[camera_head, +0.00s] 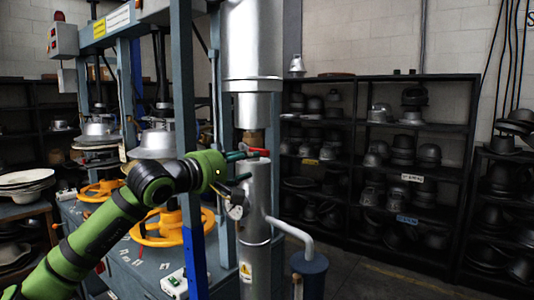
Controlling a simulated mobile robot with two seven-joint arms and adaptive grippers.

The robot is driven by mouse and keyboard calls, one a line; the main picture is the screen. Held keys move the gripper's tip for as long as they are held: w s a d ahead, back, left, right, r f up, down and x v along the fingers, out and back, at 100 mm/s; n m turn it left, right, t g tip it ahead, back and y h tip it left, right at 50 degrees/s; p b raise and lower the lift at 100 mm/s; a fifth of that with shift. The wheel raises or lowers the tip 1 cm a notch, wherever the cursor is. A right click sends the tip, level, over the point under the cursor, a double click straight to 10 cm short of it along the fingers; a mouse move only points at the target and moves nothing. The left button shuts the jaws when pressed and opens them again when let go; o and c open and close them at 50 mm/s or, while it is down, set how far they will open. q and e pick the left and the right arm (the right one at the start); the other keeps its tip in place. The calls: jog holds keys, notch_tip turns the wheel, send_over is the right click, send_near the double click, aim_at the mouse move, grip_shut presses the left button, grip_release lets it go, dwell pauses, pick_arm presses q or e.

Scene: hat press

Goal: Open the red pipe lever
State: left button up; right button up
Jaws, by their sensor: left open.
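The red pipe lever (260,152) is a small red piece at the top of the lower vertical silver pipe (257,205), below the wide upper cylinder (251,45). Only a short part of it shows, so I cannot tell its full position. My left gripper (244,167) comes in from the left on the green arm. It is open and empty, with its fingertips close to the lever, one just left of it and one lower. I cannot tell whether a fingertip touches it. My right gripper is not in view.
Dark shelves of metal hat moulds (404,150) line the back right. Floor shows at the lower right.

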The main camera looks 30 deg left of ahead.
aim_at(258, 150)
pick_arm(q)
jog(key=shift+m+y, duration=0.3)
jog(key=shift+y, duration=0.2)
jog(key=w+p, duration=0.1)
jog(key=w+r+p, duration=0.1)
jog(key=w+p, duration=0.1)
jog(key=w+r+p, duration=0.1)
jog(key=shift+w+a, duration=0.25)
jog(key=shift+w, duration=0.15)
jog(key=shift+w+d+f+p, duration=0.1)
jog(key=shift+w+f+p, duration=0.05)
jog(key=shift+w+p, duration=0.45)
grip_shut()
